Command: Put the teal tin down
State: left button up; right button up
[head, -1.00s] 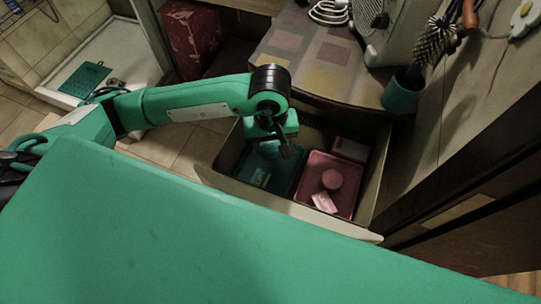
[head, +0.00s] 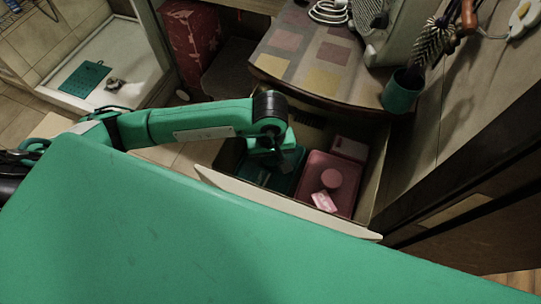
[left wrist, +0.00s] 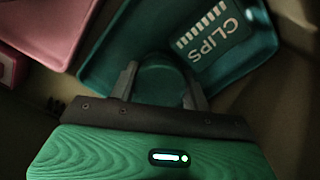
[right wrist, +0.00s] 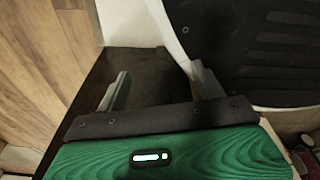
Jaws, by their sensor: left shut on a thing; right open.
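The round teal tin (left wrist: 160,76) is between the fingers of my left gripper (left wrist: 160,88), which is shut on it. The tin overlaps the near part of a teal tray (left wrist: 108,62) with a white "CLIPS" label (left wrist: 216,38). I cannot tell whether the tin touches the tray floor. In the head view my left gripper (head: 284,160) reaches down into the open drawer (head: 290,203), over the teal tray (head: 257,176), and the tin is hidden. My right gripper (right wrist: 158,88) is open and empty, away from the drawer.
A pale pink box (head: 349,148) stands behind. The countertop (head: 310,50) overhangs the drawer's back, with a teal cup (head: 402,91) at its right.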

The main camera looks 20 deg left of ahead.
pick_arm(q)
jog(key=o, duration=1)
jog(key=shift+c, duration=0.2)
jog(key=shift+r, duration=0.6)
notch_tip(320, 180, up, 11)
jog(key=b, duration=0.1)
pick_arm(e)
jog(key=w+r, duration=0.1)
jog(key=w+a+r, duration=0.1)
jog(key=w, duration=0.1)
jog(key=shift+w+a+r, duration=0.15)
